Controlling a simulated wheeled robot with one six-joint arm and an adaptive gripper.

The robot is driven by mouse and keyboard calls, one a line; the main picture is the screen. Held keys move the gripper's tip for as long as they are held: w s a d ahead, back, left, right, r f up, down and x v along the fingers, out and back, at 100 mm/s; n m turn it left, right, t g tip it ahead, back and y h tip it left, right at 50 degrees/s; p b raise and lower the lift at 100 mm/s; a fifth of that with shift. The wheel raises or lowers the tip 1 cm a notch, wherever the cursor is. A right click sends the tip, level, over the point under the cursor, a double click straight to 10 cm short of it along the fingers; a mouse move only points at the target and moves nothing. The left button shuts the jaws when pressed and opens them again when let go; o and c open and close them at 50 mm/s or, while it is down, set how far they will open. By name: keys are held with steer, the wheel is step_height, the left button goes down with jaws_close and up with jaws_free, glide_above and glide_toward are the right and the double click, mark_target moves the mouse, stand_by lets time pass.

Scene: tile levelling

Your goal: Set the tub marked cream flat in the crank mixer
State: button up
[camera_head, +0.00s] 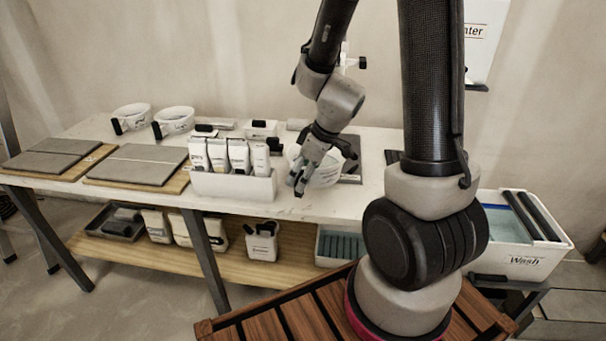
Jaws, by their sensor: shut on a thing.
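A white round tub (327,172) is at the front right of the worktable, just right of and partly behind my gripper (299,184). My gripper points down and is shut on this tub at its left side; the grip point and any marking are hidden. I cannot tell whether the tub touches what is below it. A dark base (350,166) with an upright, probably the crank mixer, is behind the tub, mostly hidden by my arm. Two more white tubs with black handles, one at far left (134,113) and one beside it (176,119), stand at the back; their labels are unreadable.
A white bin (232,187) of several tubes stands close left of my gripper. Grey tiles on boards (135,165) lie at the left of the white table (300,207). A white wash tub (520,262) stands at the right. The lower shelf holds several containers.

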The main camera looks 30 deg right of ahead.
glide_above(322, 164)
steer(key=s+a, duration=0.2)
steer(key=shift+w+f, duration=0.15)
steer(key=shift+f, duration=0.6)
steer(key=shift+w+d+f, duration=0.25)
steer(key=shift+w+d, duration=0.15)
steer(key=shift+d, duration=0.1)
steer(key=shift+w+d+f, duration=0.2)
steer(key=shift+w+d, duration=0.2)
steer(key=shift+d, duration=0.1)
steer(key=shift+f, duration=1.1)
stand_by(0.4)
steer(key=o, duration=1.6)
steer(key=shift+c, duration=0.2)
